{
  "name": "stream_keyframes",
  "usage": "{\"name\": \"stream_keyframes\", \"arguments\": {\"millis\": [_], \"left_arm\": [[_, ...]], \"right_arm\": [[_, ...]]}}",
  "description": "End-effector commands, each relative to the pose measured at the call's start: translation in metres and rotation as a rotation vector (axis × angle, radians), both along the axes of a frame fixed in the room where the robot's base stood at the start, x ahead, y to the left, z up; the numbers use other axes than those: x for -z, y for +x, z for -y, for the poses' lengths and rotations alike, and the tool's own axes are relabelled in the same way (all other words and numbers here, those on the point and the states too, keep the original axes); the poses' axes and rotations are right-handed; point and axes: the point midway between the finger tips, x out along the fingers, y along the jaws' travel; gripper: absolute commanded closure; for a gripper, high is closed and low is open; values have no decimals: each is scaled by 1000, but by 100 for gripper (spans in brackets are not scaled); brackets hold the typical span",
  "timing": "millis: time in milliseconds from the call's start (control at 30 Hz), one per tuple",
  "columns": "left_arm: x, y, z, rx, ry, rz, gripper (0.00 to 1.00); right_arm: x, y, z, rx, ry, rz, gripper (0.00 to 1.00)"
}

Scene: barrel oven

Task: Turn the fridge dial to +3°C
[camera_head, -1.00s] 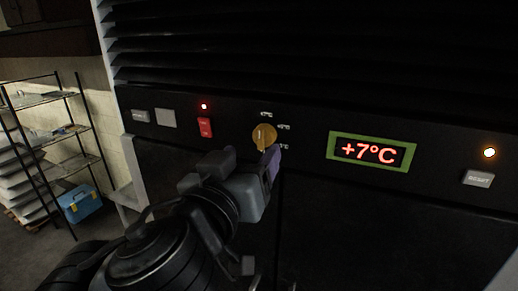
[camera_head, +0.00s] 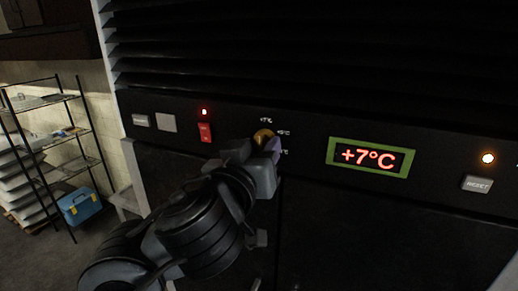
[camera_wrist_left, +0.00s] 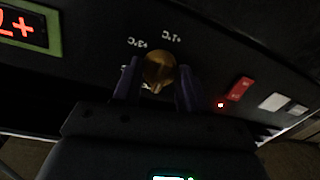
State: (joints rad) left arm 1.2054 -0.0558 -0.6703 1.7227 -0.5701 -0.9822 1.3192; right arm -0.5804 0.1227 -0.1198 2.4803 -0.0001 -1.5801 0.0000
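The fridge dial (camera_head: 263,135) is a round brass-coloured knob on the dark panel. Small temperature labels stand around it; the top one (camera_head: 266,120) looks like +7°C. The green-framed display (camera_head: 371,157) reads +7°C in red. My left gripper (camera_head: 258,147) is at the dial and hides its lower part in the head view. In the left wrist view the dial (camera_wrist_left: 159,70) lies between the two purple-tipped fingers (camera_wrist_left: 158,88). The fingers are open, with narrow gaps seeming to show at its sides. Labels near +3°C and +1°C show upside down there. My right gripper is out of view.
A red switch (camera_head: 205,132) with a red light sits left of the dial, beside two grey buttons. A RESET button (camera_head: 478,184) under an orange light is at the right. A shelf rack (camera_head: 60,150) and a blue toolbox (camera_head: 79,207) stand at the left.

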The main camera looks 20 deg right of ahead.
Motion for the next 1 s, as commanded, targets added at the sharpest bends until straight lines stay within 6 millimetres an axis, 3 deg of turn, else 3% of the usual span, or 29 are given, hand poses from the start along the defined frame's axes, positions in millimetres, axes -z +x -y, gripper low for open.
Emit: {"name": "stream_keyframes", "arguments": {"millis": [33, 167, 567, 1000], "left_arm": [[0, 0, 0, 0, 0, 0, 69], [0, 0, 0, 0, 0, 0, 88], [2, 0, 0, -1, 55, 54, 88], [4, 1, -1, -2, 310, 302, 88]], "right_arm": [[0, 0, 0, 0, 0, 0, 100], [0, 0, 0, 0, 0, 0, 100], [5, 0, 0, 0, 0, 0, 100], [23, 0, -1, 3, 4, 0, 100]]}}
